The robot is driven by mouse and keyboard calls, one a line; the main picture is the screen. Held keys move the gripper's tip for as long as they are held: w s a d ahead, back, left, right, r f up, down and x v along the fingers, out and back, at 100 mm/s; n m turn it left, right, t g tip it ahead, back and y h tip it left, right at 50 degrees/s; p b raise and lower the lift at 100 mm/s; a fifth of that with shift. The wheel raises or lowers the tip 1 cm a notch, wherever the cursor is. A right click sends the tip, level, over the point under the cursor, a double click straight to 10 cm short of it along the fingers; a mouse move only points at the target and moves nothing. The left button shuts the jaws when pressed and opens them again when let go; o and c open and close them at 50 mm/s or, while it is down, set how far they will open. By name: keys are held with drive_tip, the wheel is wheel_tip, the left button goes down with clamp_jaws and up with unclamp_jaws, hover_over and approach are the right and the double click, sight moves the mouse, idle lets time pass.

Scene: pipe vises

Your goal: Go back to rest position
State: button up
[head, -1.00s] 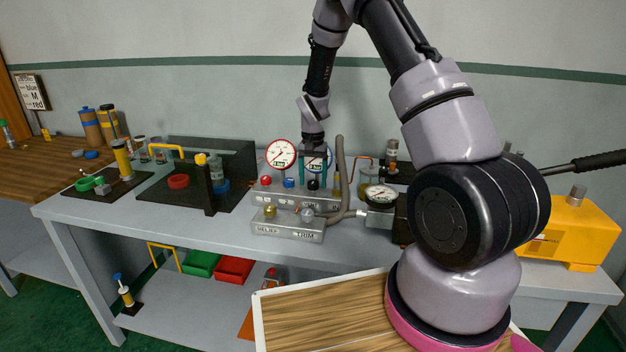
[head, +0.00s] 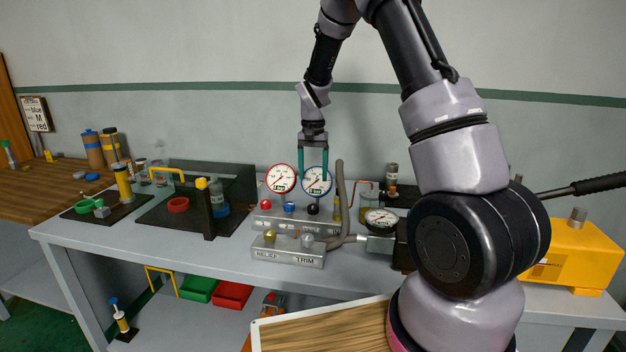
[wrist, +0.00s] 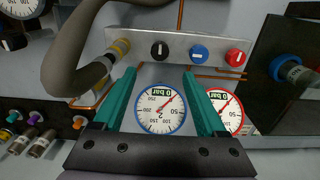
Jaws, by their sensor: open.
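My gripper (head: 313,160) is open with its two teal fingers pointing down, in front of the wall above the bench's back part. In the head view the fingers frame the blue-rimmed gauge (head: 317,181) and overlap its edges; nothing is held. In the wrist view my gripper (wrist: 164,85) has the blue-rimmed gauge (wrist: 160,108) between its fingers in the picture, with no contact that I can make out. The red-rimmed gauge (wrist: 226,108) is partly covered by one finger there, and shows fully in the head view (head: 281,179).
The manifold (head: 268,218) carries red, blue and black knobs below the gauges. A grey hose (head: 340,190) rises beside the gripper. A relief/trim block (head: 290,251), a pressure gauge (head: 381,219) and a yellow pump unit (head: 571,255) stand on the bench. The wall above is clear.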

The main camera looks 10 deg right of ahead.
drive_tip(key=s+d+r+t+y, duration=0.1)
drive_tip(key=s+r+t, duration=0.1)
drive_tip(key=s+r, duration=0.6)
drive_tip(key=s+d+r+t, duration=0.1)
drive_tip(key=s+r, duration=0.3)
drive_tip(key=r, duration=0.7)
drive_tip(key=s+r+t, duration=0.2)
drive_tip(key=s+r, duration=0.1)
drive_tip(key=s, duration=0.6)
drive_tip(key=s+d+r+n+t+y, duration=0.1)
drive_tip(key=s+r, duration=0.3)
drive_tip(key=s, duration=0.5)
drive_tip(key=shift+s+d+t, duration=0.15)
drive_tip(key=shift+s+t, duration=0.1)
drive_tip(key=shift+t, duration=0.35)
